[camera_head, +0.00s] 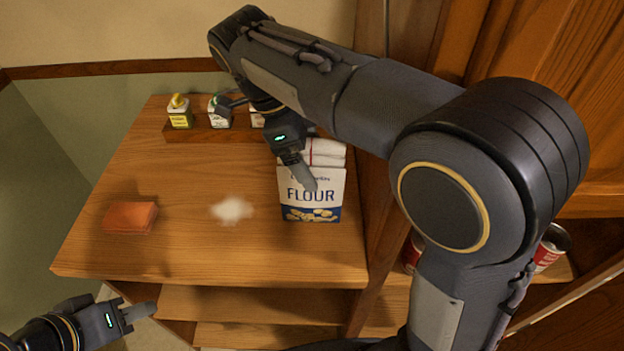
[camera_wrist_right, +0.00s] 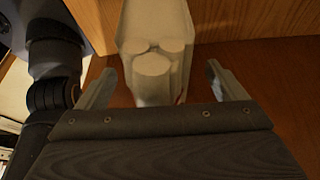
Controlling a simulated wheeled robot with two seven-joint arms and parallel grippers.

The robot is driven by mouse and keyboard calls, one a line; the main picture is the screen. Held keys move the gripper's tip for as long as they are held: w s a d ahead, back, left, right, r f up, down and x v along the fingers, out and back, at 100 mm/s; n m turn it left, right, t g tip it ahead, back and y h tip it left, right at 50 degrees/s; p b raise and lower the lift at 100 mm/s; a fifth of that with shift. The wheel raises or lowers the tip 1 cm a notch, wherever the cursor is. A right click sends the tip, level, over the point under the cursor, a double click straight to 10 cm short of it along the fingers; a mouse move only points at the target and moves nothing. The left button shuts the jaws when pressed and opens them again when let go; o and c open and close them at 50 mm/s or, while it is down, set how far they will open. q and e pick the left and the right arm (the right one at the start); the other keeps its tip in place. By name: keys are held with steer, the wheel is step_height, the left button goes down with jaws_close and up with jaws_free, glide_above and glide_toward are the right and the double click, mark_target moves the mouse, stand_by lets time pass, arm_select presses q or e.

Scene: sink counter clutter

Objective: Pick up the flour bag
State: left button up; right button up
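The flour bag (camera_head: 312,205) stands upright on the wooden counter, white with a blue lower band and the word FLOUR on its front. In the right wrist view the pale folded top of the bag (camera_wrist_right: 155,75) lies between the two spread fingers of my right gripper (camera_wrist_right: 163,88), with a gap on each side.
An orange-brown sponge-like block (camera_head: 130,217) and a white powder patch (camera_head: 232,210) lie on the counter (camera_head: 190,255). Small bottles, one yellow-topped (camera_head: 179,112), stand on a back ledge. A wooden upright is close right of the bag. Cans (camera_head: 551,246) sit lower right.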

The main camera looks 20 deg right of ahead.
steer(key=c, duration=1.9)
steer(key=shift+r, duration=0.1)
jaws_close()
